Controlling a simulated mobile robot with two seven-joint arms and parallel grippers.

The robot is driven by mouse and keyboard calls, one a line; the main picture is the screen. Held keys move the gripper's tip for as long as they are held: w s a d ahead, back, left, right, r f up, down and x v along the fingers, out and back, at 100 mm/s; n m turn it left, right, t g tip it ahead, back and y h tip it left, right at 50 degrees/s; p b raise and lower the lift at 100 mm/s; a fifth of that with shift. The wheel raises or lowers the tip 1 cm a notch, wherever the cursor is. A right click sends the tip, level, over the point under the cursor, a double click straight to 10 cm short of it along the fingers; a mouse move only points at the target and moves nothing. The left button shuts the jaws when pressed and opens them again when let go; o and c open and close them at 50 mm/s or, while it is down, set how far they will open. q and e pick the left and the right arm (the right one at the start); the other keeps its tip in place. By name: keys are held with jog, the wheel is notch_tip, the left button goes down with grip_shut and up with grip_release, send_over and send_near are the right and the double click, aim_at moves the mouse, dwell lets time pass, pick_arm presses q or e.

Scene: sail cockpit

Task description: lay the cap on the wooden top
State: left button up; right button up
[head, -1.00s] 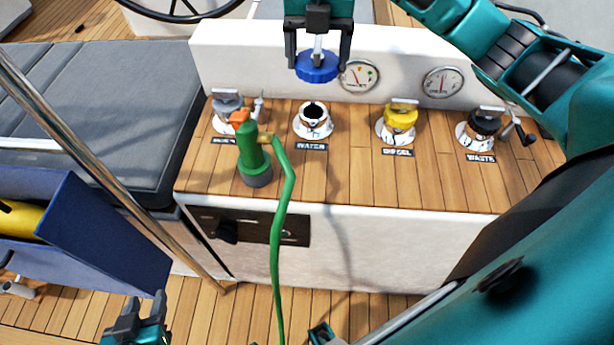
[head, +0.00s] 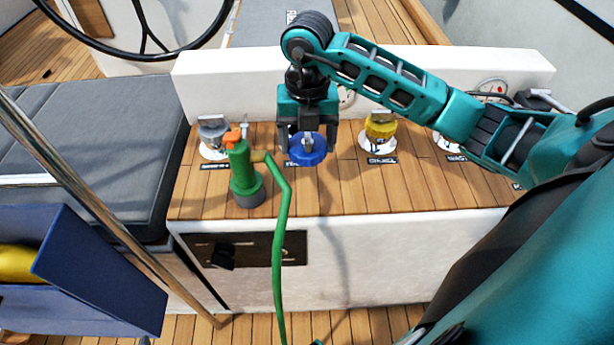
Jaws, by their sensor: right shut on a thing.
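The blue cap (head: 307,151) is held in my right gripper (head: 308,142), which points down with a finger on each side of it. The cap is in front of the water filler, which it and the gripper hide. The wooden top (head: 400,192) is a planked surface on the white console. I cannot tell whether the cap touches the wood or hangs just above it. My left gripper does not show in the head view now.
A green pump (head: 245,178) with a green hose (head: 281,240) stands left of the cap. A grey cap (head: 212,129) and a yellow cap (head: 380,128) sit on fillers along the back. The front right of the wood is clear.

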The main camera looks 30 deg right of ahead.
notch_tip(320, 180, down, 11)
jog(key=shift+r+b, duration=0.1)
jog(key=shift+b, duration=0.4)
jog(key=shift+f, duration=0.2)
jog(key=o, duration=1.1)
jog(key=shift+r, duration=0.25)
notch_tip(320, 180, up, 12)
jog(key=shift+f+p, duration=0.1)
jog(key=shift+p, duration=0.45)
